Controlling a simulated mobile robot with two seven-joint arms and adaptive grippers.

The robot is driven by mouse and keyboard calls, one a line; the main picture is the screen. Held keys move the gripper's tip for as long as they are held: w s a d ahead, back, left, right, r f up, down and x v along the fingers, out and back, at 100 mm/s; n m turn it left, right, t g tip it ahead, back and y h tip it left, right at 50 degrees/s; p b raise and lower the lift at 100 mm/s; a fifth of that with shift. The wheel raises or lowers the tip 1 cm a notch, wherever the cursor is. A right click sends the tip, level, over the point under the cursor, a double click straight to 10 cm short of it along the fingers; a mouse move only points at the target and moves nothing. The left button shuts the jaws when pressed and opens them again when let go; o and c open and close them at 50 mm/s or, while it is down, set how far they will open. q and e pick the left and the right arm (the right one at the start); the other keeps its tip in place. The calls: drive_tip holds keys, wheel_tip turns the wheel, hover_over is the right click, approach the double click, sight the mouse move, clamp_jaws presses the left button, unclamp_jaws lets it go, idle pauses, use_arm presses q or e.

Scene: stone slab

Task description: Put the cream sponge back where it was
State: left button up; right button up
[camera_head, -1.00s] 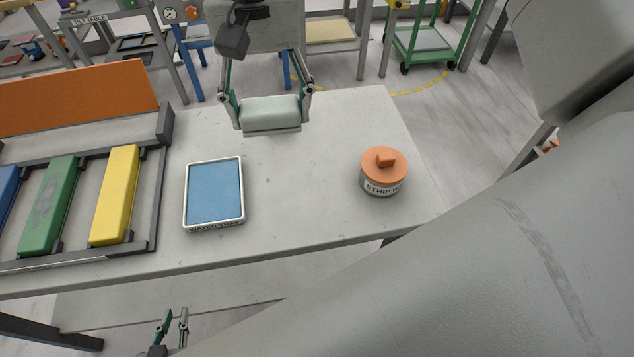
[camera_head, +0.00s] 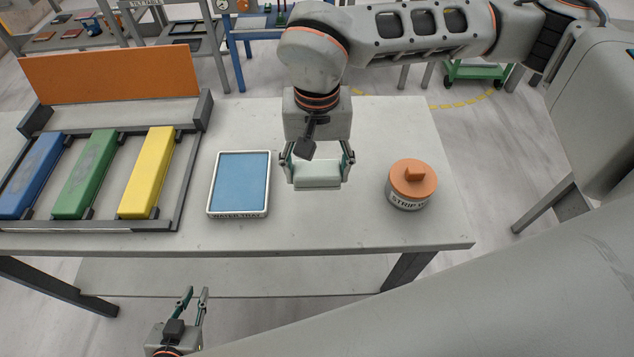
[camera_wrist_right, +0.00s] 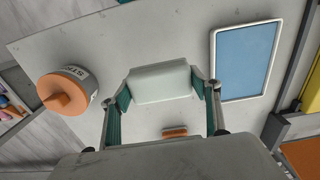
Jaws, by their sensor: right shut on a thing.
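My right gripper (camera_head: 318,170) is shut on the cream sponge (camera_head: 318,177), a pale block gripped at its two ends. In the right wrist view the sponge (camera_wrist_right: 160,82) sits between the green-sided fingers, over the stone slab (camera_wrist_right: 135,45). In the head view it is between the blue tray and the orange-lidded pot; whether it touches the slab I cannot tell. My left gripper (camera_head: 196,291) is low in the head view, in front of the slab, with its fingers apart and empty.
A white-rimmed blue tray (camera_head: 268,187) lies left of the sponge. An orange-lidded pot (camera_head: 412,185) stands right. A dark rack (camera_head: 180,190) with blue, green and yellow bars is far left. A small orange-brown bar (camera_wrist_right: 175,132) shows in the wrist view. The slab's front right is clear.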

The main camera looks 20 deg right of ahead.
sight(317, 195)
drive_tip(key=shift+f, duration=2.6)
drive_tip(key=shift+f, duration=0.1)
drive_tip(key=shift+f, duration=0.15)
drive_tip(key=o, duration=1.1)
drive_tip(key=shift+o, duration=0.2)
wheel_tip(317, 195, up, 13)
drive_tip(key=shift+f, duration=0.2)
